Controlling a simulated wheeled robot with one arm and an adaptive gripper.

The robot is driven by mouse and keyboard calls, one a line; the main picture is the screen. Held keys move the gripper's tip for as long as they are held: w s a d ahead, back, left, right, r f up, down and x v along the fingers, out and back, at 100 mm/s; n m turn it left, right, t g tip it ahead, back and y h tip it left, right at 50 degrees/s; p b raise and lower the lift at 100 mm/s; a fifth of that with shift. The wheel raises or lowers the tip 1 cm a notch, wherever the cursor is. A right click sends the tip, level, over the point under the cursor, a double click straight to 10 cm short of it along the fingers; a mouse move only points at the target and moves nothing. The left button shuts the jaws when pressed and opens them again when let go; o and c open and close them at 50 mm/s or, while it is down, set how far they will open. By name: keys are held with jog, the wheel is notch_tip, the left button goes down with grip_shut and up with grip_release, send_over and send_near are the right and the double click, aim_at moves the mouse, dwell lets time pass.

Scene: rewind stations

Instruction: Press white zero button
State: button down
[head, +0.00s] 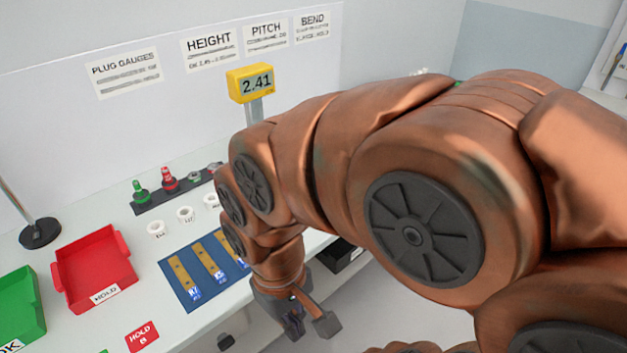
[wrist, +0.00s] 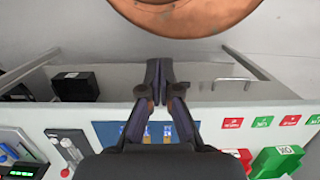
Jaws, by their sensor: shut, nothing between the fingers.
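The yellow gauge display (head: 251,83) reads 2.41 and stands on a grey post at the back of the bench. I cannot make out a white zero button in either view; my arm hides the lower part of the gauge in the head view. My gripper (head: 308,325) hangs low past the bench's front edge, pointing down, beside the blue mat. In the wrist view my gripper (wrist: 158,80) has its two fingers together, empty, and touches nothing that I can see.
A blue mat (head: 182,288) with brass strips, a red HOLD bin (head: 73,281) and a green OK bin (head: 19,291) lie on the bench. Plug gauges (head: 168,180) and white rings (head: 156,230) stand behind.

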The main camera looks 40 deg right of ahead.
jog(key=shift+w, duration=0.1)
jog(key=w+d+r+t, duration=0.1)
jog(key=w+d, duration=0.4)
jog(key=w, duration=0.3)
jog(key=w+d+r+n+t+y, duration=0.1)
jog(key=w+d+r, duration=0.1)
jog(key=w+d, duration=0.35)
jog(key=w+d+r+t, duration=0.1)
jog(key=w+d, duration=0.2)
jog(key=w, duration=0.6)
jog(key=w+d+f+t, duration=0.1)
jog(key=w+d, duration=0.1)
jog(key=d, duration=1)
jog(key=w+d+f+m+t+h, duration=0.1)
jog(key=w+d, duration=0.1)
jog(key=d, duration=1)
jog(key=shift+w, duration=0.25)
jog(key=p+x, duration=0.1)
jog(key=x, duration=0.3)
jog(key=p+x, duration=0.1)
jog(key=x, duration=0.3)
jog(key=p+x, duration=0.2)
jog(key=x, duration=0.2)
jog(key=shift+s+f, duration=0.15)
jog(key=shift+s, duration=0.1)
jog(key=shift+f+p, duration=0.3)
jog(key=shift+f, duration=0.55)
